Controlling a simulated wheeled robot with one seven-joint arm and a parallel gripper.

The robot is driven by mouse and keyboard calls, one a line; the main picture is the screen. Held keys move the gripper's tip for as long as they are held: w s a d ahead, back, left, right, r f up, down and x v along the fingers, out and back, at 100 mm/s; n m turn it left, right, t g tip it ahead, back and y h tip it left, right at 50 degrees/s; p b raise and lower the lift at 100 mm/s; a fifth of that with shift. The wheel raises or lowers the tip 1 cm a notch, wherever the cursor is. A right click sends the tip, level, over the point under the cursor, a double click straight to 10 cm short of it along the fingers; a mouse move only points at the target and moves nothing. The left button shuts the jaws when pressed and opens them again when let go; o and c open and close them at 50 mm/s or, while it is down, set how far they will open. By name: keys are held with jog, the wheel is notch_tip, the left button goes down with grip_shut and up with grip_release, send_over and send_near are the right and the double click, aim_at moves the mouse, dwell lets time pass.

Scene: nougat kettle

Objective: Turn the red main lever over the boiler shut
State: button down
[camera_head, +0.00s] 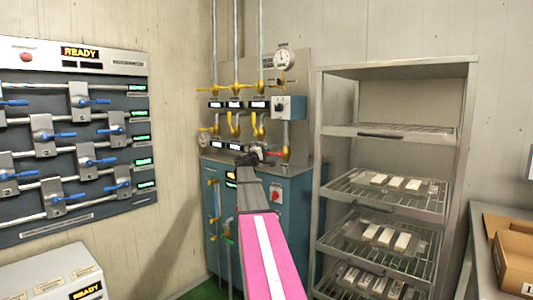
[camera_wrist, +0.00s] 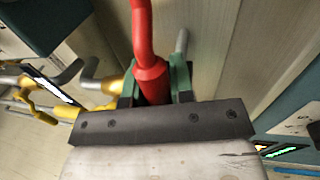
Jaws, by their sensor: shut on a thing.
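The red main lever (camera_head: 273,153) shows as a small red piece above the blue boiler cabinet (camera_head: 292,230). In the wrist view the red lever (camera_wrist: 149,70) runs from the top edge down between the jaws. My gripper (camera_head: 251,158) is at the lever, at the end of my pink arm. In the wrist view its dark green jaws (camera_wrist: 157,88) are shut on the red lever, one on each side. The lever's far end is cut off by the wrist view's edge, and my arm hides part of the boiler front.
Yellow valves and pipes (camera_head: 259,124) and a gauge (camera_head: 284,59) are on the panel behind. A wire rack (camera_head: 400,190) with trays stands close at right. A board with blue levers (camera_head: 66,135) is at left. A cardboard box (camera_head: 515,262) is at far right.

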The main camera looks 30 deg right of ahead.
jog(key=c, duration=1)
grip_release()
jog(key=v, duration=1)
jog(key=shift+s+a+f, duration=0.15)
jog(key=shift+a, duration=0.2)
